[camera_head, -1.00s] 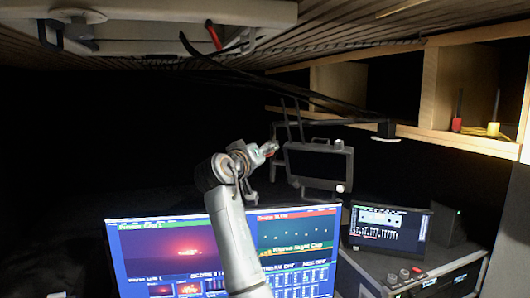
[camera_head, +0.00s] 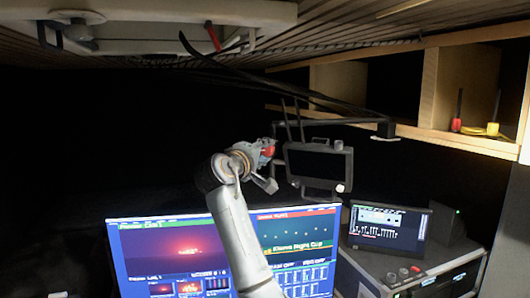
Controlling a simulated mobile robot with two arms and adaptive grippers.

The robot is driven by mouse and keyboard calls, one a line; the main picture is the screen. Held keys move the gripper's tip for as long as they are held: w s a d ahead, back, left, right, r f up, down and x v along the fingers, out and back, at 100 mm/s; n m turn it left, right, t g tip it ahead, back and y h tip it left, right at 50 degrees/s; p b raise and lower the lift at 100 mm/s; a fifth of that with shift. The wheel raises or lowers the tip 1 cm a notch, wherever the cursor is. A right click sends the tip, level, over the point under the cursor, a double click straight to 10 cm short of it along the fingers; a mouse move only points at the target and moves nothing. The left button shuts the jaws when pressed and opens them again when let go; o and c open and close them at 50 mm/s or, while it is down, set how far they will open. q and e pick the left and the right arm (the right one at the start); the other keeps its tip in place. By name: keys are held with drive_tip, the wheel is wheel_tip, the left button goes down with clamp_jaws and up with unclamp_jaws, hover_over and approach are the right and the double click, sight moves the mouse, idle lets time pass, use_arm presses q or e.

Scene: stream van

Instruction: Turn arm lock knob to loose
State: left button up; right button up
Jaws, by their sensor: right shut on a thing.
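My right gripper (camera_head: 266,158) is at the left end of the black monitor arm (camera_head: 340,122), beside the small dark monitor (camera_head: 317,165). A small red part, which looks like the arm lock knob (camera_head: 267,151), shows at its fingers. The gripper is shut on it, though the fingers partly hide it and its exact grip is hard to see. The knob's setting cannot be read. My left gripper is out of view.
A large lit screen (camera_head: 300,238) stands below my right arm. A smaller display (camera_head: 385,228) sits on a case (camera_head: 400,270) at the right. A wooden shelf (camera_head: 455,138) is at the upper right. Cables hang from the ceiling unit.

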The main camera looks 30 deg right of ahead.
idle(0.5)
drive_tip(key=o, duration=0.9)
drive_tip(key=shift+a, duration=0.1)
drive_tip(key=v, duration=1.2)
drive_tip(key=shift+f, duration=0.1)
